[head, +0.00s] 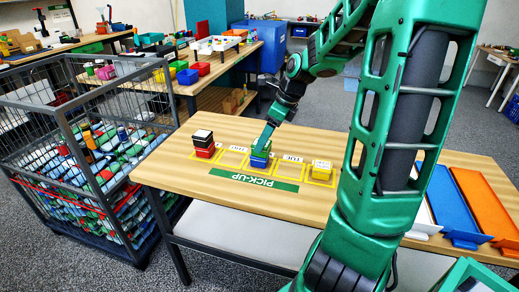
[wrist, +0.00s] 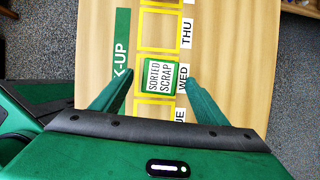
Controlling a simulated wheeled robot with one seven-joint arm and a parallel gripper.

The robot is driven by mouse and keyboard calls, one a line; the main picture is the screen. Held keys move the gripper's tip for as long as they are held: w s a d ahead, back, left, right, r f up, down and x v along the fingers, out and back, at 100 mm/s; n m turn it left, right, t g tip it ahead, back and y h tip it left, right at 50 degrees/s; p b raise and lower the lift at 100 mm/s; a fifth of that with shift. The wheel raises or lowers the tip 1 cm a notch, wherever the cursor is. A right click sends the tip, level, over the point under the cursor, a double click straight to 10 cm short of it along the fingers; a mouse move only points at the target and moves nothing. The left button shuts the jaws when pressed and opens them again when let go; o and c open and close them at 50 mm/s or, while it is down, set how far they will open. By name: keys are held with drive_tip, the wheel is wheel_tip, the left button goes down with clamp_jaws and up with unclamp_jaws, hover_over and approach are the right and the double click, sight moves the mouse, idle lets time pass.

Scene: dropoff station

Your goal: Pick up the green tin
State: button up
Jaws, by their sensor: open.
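The green tin (wrist: 159,78) has a white top label reading "SORTED SCRAP". In the wrist view it sits in a yellow-outlined square beside the WED tag, between my open fingers. In the head view the green tin (head: 260,150) appears as the upper part of a stack, with a blue tin (head: 258,163) under it. My gripper (wrist: 160,73) is open, one finger on each side of the green tin, with gaps showing. In the head view my gripper (head: 267,137) is right above the stack and partly covers it.
A red and black stack (head: 204,143) stands to the left and a yellow tin (head: 321,171) to the right on the wooden table (head: 230,207). White, blue (head: 456,205) and orange (head: 487,210) trays lie at the right end. A filled wire cage (head: 85,110) stands left.

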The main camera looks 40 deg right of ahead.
drive_tip(key=shift+x, duration=1.85)
drive_tip(key=shift+w, duration=0.1)
drive_tip(key=c, duration=1.2)
drive_tip(key=shift+r, duration=0.1)
drive_tip(key=shift+c, duration=0.2)
drive_tip(key=shift+r, duration=0.1)
